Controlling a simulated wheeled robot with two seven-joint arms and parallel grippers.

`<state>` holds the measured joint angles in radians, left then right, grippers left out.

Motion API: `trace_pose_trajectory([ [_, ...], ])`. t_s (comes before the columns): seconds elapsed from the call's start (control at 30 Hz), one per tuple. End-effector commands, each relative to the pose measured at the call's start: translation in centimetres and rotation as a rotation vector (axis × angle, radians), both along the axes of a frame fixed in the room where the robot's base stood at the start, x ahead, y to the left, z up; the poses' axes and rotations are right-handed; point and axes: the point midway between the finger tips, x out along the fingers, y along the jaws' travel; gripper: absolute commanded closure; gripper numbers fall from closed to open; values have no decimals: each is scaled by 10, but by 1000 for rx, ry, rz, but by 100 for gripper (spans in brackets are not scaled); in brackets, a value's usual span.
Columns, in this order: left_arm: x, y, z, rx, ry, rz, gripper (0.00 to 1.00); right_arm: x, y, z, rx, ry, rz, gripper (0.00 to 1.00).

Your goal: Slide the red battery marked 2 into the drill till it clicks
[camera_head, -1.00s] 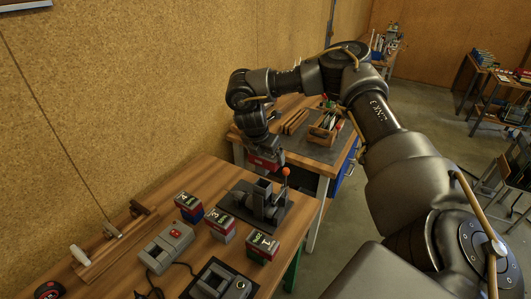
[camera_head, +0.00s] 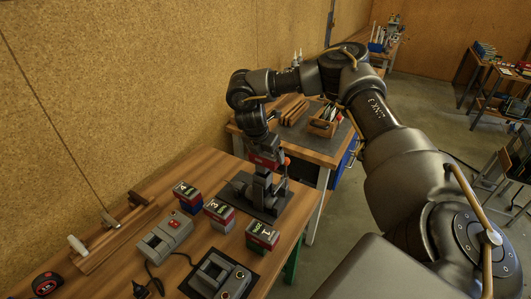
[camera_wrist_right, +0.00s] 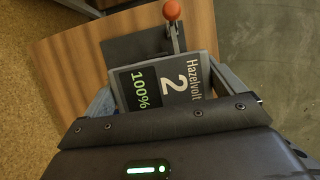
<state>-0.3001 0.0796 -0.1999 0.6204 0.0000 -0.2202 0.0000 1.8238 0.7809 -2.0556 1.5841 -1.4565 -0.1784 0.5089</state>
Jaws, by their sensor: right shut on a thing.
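My right gripper (camera_head: 264,150) is shut on the red battery (camera_head: 262,161) and holds it over the grey drill (camera_head: 262,186), which stands on a dark plate (camera_head: 238,190). In the head view the battery's underside is at or just above the drill's top; I cannot tell whether they touch or how far it is in. The right wrist view shows the battery's face (camera_wrist_right: 180,84), marked Hazelvolt, 2 and 100%, between my gripper's fingers (camera_wrist_right: 166,90). The drill is hidden beneath it there. My left gripper is not in view.
Batteries marked 4 (camera_head: 187,194), 3 (camera_head: 219,212) and 1 (camera_head: 262,236) stand on the wooden bench in front of the drill. A grey unit with a red button (camera_head: 166,237) and another grey unit (camera_head: 217,277) are nearer. An orange-knobbed lever (camera_wrist_right: 172,10) rises beside the battery.

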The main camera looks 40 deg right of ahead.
Motion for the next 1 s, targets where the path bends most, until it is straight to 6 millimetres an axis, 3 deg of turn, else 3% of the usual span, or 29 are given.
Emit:
trace_pose_trajectory([
  [1.0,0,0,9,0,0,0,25,0,0,1,0,-1,0,37],
])
